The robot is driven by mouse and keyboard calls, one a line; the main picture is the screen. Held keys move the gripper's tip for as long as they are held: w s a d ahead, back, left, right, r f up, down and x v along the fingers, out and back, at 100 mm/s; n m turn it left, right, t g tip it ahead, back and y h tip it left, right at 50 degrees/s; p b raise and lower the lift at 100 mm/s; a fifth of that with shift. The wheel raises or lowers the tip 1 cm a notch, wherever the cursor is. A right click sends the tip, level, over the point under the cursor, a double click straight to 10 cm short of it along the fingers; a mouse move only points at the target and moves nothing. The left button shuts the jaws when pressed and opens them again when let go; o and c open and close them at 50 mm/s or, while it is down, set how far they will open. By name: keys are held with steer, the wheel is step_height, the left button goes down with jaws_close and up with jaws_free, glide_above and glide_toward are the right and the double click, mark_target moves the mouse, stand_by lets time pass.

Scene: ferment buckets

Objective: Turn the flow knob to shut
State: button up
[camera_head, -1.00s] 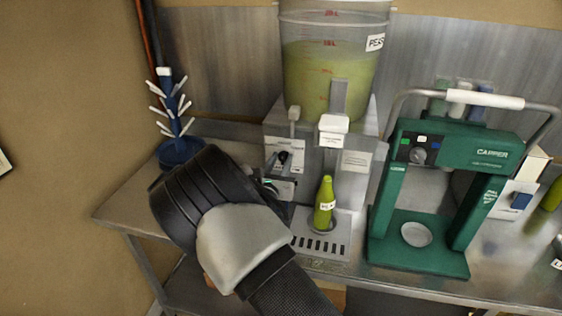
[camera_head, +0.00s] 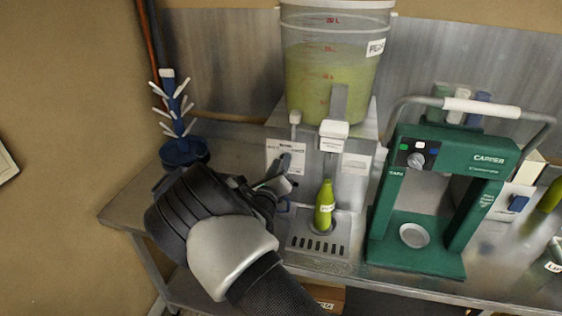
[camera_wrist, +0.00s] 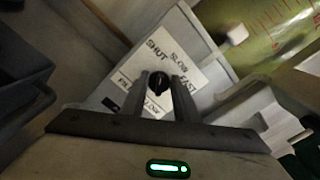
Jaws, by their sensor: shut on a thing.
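The flow knob (camera_wrist: 158,85) is small and black, on a white label panel (camera_wrist: 168,68) marked SHUT, SLOW and FAST in the wrist view. My gripper (camera_wrist: 160,80) has one finger on each side of the knob and is shut on it. Which mark the knob points at is too small to tell. In the head view my gripper (camera_head: 279,178) reaches the left front of the grey filler (camera_head: 318,170), and it largely hides the knob. A green bottle (camera_head: 325,204) stands upright under the filler's spout.
A clear bucket (camera_head: 332,70) of yellow-green liquid sits on top of the filler. A green capper (camera_head: 425,200) stands to the right. A blue bottle tree (camera_head: 182,152) stands at the back left. The table's front left corner (camera_head: 118,212) is bare.

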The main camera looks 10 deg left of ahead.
steer(key=shift+n, duration=0.6)
steer(key=o, duration=1.1)
steer(key=shift+c, duration=0.2)
steer(key=shift+s+a, duration=0.1)
steer(key=shift+s, duration=0.05)
steer(key=s+b, duration=0.1)
steer(key=s, duration=1.6)
steer(key=shift+a, duration=0.25)
